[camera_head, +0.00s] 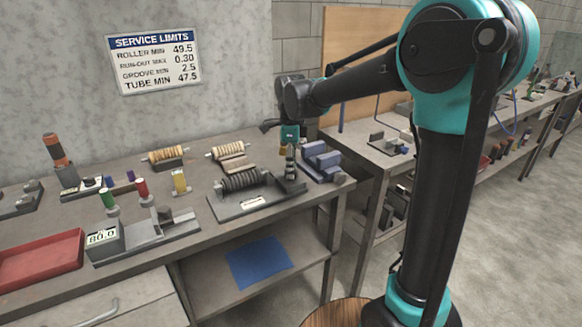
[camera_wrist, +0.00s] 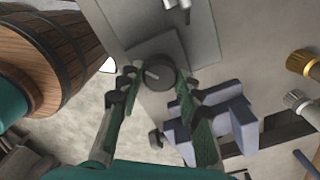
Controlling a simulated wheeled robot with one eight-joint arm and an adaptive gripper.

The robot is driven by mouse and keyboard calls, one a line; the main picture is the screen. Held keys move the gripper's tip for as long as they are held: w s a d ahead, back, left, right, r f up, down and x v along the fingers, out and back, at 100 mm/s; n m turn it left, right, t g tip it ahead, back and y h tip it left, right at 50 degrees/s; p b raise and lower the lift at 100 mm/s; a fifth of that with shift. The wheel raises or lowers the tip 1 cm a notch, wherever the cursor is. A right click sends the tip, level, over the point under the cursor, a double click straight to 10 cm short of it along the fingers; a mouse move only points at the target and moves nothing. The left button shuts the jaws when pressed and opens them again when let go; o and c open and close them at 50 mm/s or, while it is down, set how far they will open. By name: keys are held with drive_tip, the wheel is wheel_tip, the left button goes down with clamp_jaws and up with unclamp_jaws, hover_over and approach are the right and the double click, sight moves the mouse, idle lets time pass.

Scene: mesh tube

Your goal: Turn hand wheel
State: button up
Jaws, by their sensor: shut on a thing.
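The hand wheel (camera_wrist: 158,74) is a dark round knob with a pale mark on its top, seen from above in the wrist view. My gripper (camera_wrist: 154,86) has its two green-padded fingers shut on it, one on each side. In the head view my gripper (camera_head: 289,146) points down over the right end of a bench fixture (camera_head: 227,211) carrying a dark ribbed roller (camera_head: 244,180). The wheel is too small and covered to make out clearly there.
A blue-grey vise-like block (camera_head: 322,160) stands close to the right of my gripper. Two pale rollers (camera_head: 165,154) lie behind, and a gauge reading 80.0 (camera_head: 103,238) and a red tray (camera_head: 42,260) stand to the left. A blue cloth (camera_head: 258,263) lies on the lower shelf.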

drive_tip(key=shift+m, duration=0.7)
drive_tip(key=o, duration=1.2)
drive_tip(key=shift+c, duration=0.2)
wheel_tip(320, 180, up, 12)
